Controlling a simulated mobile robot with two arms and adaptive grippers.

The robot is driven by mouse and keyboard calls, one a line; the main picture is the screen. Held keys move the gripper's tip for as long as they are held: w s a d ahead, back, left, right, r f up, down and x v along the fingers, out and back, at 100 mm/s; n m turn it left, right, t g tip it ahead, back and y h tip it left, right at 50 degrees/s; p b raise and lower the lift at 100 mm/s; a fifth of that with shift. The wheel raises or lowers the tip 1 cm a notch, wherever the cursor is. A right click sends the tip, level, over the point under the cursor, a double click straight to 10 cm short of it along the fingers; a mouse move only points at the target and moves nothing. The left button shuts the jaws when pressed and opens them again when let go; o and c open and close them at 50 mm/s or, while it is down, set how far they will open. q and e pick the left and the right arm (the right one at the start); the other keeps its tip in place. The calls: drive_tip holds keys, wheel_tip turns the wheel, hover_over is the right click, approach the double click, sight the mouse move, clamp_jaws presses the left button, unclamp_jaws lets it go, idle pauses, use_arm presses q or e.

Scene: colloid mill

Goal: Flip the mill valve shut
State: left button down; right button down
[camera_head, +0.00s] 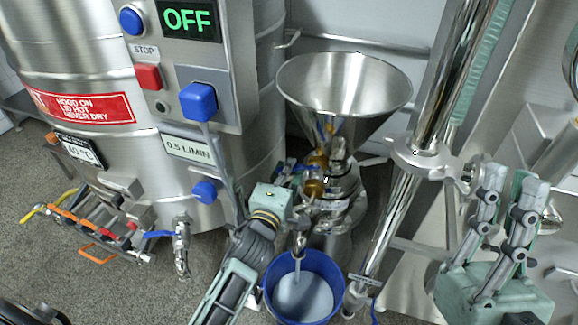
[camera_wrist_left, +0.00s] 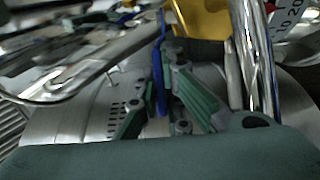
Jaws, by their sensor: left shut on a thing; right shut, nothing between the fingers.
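The steel mill (camera_head: 335,195) stands below a wide funnel hopper (camera_head: 345,95) in the head view. Brass-coloured valve parts show at its left side. My left gripper (camera_head: 290,188) reaches up to these parts from below, and its fingertips are largely hidden there. In the left wrist view its green fingers (camera_wrist_left: 163,85) are shut on a narrow blue valve handle (camera_wrist_left: 159,70). A yellow metal body (camera_wrist_left: 202,16) is just beyond the handle. My right gripper (camera_head: 507,205) is shut and empty at the right, apart from the mill.
A blue bucket (camera_head: 327,275) with pale contents stands under the mill's outlet. A steel tank (camera_head: 95,95) with a control panel reading OFF (camera_head: 188,18) stands at the left. A shiny steel column (camera_head: 425,115) stands between the mill and my right gripper. Grey floor shows at lower left.

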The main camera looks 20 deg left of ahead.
use_arm(q)
drive_tip(key=shift+w+m+h+p, duration=0.2)
drive_tip(key=shift+m+h+p, duration=0.1)
drive_tip(key=shift+h+p, duration=0.3)
use_arm(e)
drive_tip(key=w+f+g, duration=0.1)
drive_tip(key=w, duration=0.1)
drive_tip(key=w+f+g+h, duration=0.1)
drive_tip(key=w+f, duration=0.1)
drive_tip(key=w+a+f+g, duration=0.1)
drive_tip(key=w+g, duration=0.1)
drive_tip(key=shift+f+h, duration=0.2)
drive_tip(key=shift+h, duration=0.2)
use_arm(q)
drive_tip(key=c, duration=1.9)
unclamp_jaws()
drive_tip(key=shift+o, duration=0.2)
drive_tip(key=shift+a, duration=0.1)
